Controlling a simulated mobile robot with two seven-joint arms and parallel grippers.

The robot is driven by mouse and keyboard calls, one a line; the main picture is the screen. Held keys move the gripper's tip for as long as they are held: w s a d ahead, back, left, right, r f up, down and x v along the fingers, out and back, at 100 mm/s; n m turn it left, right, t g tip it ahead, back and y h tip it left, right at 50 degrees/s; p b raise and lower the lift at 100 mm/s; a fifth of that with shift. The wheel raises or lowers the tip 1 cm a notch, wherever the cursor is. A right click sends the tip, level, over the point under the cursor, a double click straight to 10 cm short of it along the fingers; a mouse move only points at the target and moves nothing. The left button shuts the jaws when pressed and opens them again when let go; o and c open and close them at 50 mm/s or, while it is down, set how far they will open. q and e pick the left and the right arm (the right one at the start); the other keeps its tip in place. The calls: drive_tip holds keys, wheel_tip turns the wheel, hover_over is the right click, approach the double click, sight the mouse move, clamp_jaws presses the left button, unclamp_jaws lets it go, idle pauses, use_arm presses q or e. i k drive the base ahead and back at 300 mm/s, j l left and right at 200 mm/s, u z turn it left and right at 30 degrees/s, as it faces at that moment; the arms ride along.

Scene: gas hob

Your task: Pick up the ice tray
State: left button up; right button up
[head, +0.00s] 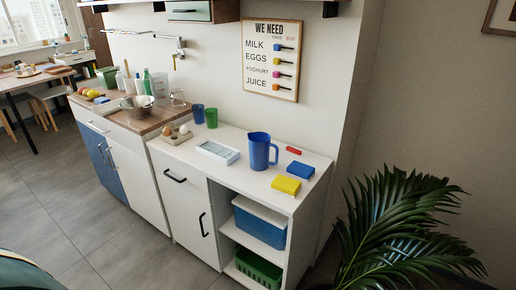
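A pale white-and-blue rectangular tray (217,152), which looks like the ice tray, lies flat on the white counter (240,185). It sits left of the blue pitcher (259,152) and right of a small egg holder (176,136). Nothing is touching it from above, and its top is fully visible. Neither of my grippers is in view.
A yellow sponge-like block (286,185), a blue block (300,170) and a red object (293,150) lie right of the pitcher. Blue (197,111) and green (211,118) cups stand behind the tray. A large plant (400,225) stands at the right. Grey floor is open in front.

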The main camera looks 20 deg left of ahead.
sight(225, 155)
drive_tip(key=i+j+z, duration=0.1)
drive_tip(key=j+z, duration=0.2)
drive_tip(key=j, duration=0.2)
drive_tip(key=j+z, duration=0.35)
drive_tip(key=j, duration=0.15)
drive_tip(key=j+z, duration=0.25)
drive_tip(key=j, duration=0.9)
drive_tip(key=k+j, duration=0.1)
drive_tip(key=j, duration=1)
drive_tip(key=k+z, duration=0.05)
